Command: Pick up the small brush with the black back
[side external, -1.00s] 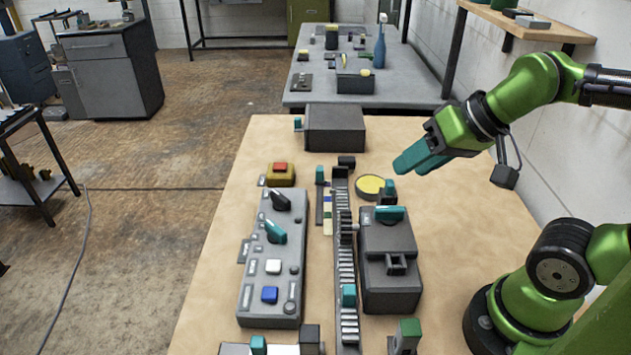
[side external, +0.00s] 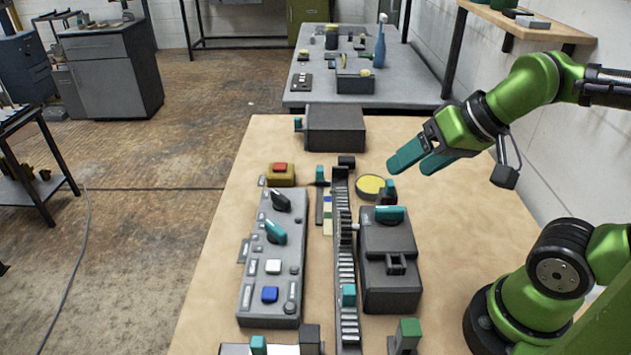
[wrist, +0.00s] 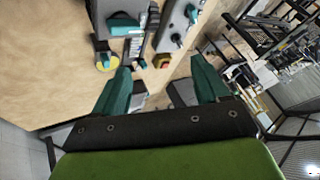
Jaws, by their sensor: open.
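My gripper (side external: 408,168) is open and empty, with two teal fingers held in the air over the right rear of the wooden table. It also shows in the wrist view (wrist: 160,70), with a clear gap between the fingers. I cannot make out a small brush with a black back in either view. A small black block (side external: 346,161) stands at the far end of the toothed rack, but I cannot tell that it is a brush. The round yellow-topped dish (side external: 368,184) lies below and left of the fingers.
The toothed rack (side external: 346,260) runs along the middle of the wooden table (side external: 210,270). A grey control panel (side external: 271,250) is left of it and a dark box (side external: 388,240) right. Another dark box (side external: 335,126) stands at the back. The table's right rear is clear.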

